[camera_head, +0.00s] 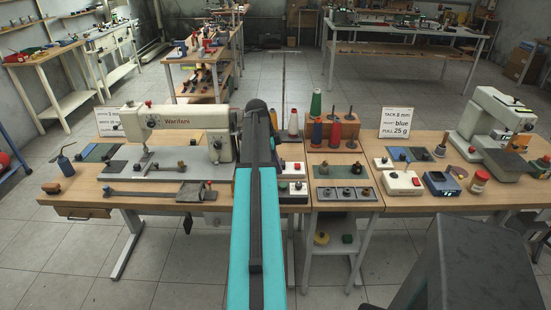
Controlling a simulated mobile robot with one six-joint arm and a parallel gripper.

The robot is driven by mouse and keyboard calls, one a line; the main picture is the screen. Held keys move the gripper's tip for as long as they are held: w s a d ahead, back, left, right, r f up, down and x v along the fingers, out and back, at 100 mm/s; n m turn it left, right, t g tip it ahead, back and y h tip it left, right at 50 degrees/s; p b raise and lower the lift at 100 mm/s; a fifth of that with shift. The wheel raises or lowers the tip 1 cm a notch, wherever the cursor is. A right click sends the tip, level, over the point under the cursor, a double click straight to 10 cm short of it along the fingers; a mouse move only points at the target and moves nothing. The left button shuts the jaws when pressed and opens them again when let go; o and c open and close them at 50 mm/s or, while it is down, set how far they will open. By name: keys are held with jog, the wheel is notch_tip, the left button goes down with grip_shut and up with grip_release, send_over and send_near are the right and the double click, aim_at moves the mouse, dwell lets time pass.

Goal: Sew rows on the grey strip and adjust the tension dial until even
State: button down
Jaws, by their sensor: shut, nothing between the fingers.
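A cream sewing machine (180,118) stands on the left part of the wooden table, its head at the left and its pillar at the right. Small round parts show on its pillar (222,150); I cannot tell which one is the tension dial. A long flat grey piece (140,194) lies along the table's front edge, with a darker grey piece (192,192) at its right end; I cannot tell if either is the grey strip. My teal and dark arm rises through the middle, in front of the table. My gripper does not show.
A second cream machine (490,120) stands at the far right. White cards (394,123) stand at the back. A small blue oil can (65,162) stands at the left end.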

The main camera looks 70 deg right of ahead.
aim_at(281, 184)
jog(key=shift+x, duration=0.85)
jog(key=shift+f+p, duration=0.8)
jog(key=shift+f, duration=1.1)
